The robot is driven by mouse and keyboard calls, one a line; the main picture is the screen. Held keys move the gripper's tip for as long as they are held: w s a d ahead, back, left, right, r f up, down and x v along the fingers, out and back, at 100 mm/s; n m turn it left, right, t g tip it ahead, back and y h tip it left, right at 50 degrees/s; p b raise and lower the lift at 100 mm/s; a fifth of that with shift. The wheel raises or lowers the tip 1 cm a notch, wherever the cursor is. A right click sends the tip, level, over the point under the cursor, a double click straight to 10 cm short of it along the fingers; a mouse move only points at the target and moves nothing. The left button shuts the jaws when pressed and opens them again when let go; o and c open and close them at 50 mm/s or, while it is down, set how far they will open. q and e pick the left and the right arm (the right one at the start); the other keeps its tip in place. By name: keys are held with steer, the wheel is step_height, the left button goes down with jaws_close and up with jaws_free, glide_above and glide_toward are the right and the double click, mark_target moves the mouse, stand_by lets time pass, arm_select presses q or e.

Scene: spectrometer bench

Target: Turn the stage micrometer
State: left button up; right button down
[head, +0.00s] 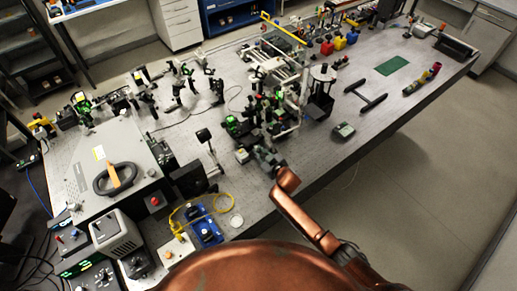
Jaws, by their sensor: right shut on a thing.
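My copper right arm reaches up from the bottom of the head view. Its dark right gripper (262,156) is at the near edge of the optical bench, beside a small grey stage block (242,155). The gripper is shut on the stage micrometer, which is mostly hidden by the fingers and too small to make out. Green-marked optical mounts (237,126) stand just behind the gripper. My left gripper is not in view.
The grey bench (370,105) runs from lower left to upper right. A dark post-mounted plate (204,136) stands left of the gripper, and a small grey-green box (343,131) lies to the right. A large grey instrument (125,150) fills the left. Bare floor lies right of the bench.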

steer(key=shift+f, duration=0.1)
stand_by(0.5)
steer(key=c, duration=1.9)
jaws_free()
steer(key=v, duration=1.2)
steer(key=shift+d, duration=0.15)
